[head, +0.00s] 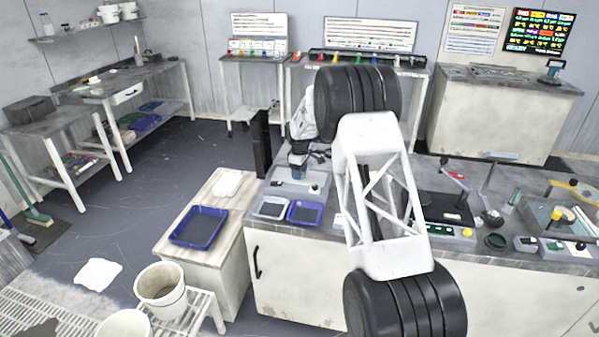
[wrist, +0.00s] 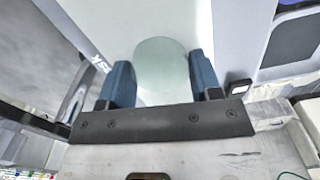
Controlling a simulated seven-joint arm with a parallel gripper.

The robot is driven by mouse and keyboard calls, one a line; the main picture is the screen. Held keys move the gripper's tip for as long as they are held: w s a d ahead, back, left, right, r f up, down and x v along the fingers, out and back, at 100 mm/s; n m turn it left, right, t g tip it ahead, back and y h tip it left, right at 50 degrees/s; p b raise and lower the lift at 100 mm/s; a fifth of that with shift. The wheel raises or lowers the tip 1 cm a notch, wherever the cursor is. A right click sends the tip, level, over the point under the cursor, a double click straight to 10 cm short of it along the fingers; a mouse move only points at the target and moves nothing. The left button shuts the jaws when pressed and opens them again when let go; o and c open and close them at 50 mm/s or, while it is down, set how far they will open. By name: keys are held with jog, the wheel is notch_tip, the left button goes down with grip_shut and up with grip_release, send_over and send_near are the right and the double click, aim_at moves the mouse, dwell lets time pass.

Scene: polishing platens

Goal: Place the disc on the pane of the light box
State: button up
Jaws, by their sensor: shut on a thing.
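The disc (wrist: 162,65) is round, pale green and translucent. In the wrist view it sits between the two blue fingers of my gripper (wrist: 162,76), which is shut on it. Behind the disc is a pale, smooth surface (wrist: 235,30), which looks like the top of the light box; I cannot tell where its pane ends. In the head view my gripper (head: 298,161) is over the grey light box (head: 290,188) on the bench, and the disc cannot be made out there. I cannot tell whether the disc touches the pane.
A grey-white tray (head: 271,208) and a blue tray (head: 305,213) lie just in front of the light box. Another blue tray (head: 199,227) is on the lower wooden cabinet to the left. Dishes, tools and small devices crowd the bench (head: 330,225) to the right of my arm.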

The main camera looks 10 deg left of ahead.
jog(key=shift+f, duration=0.15)
jog(key=o, duration=1)
jog(key=shift+r, duration=6.15)
jog(key=shift+d+r, duration=0.1)
